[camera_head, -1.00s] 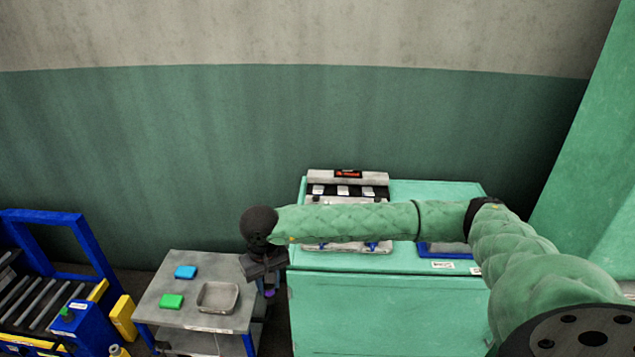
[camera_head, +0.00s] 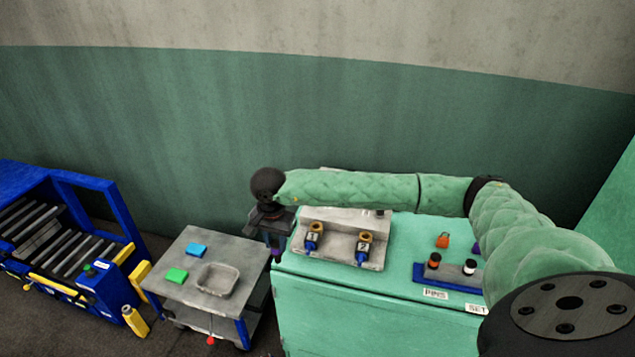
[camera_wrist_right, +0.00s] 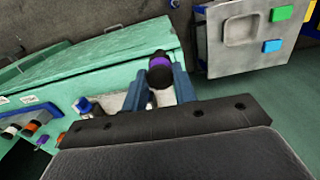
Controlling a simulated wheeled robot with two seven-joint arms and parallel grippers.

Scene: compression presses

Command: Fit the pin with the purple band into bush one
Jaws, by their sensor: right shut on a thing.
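The pin with the purple band (camera_wrist_right: 160,68) is between the fingers of my right gripper (camera_wrist_right: 160,88), which is shut on it. Its dark end and purple band show in the right wrist view. In the head view my right gripper (camera_head: 274,246) hangs at the left edge of the green cabinet, left of the bushes, with a bit of purple (camera_head: 277,253) at its tip. Bush one (camera_head: 313,236), a brass ring on a blue and black mount marked 1, stands on the grey fixture (camera_head: 337,256), apart from the pin. My left gripper is out of view.
Bush two (camera_head: 365,243) stands right of bush one. A blue pin rack (camera_head: 430,277) with an orange-banded and a white-banded pin sits on the cabinet (camera_head: 330,300). A grey cart (camera_head: 190,295) with a tray (camera_head: 217,279) stands left. My right arm crosses above the fixture's back.

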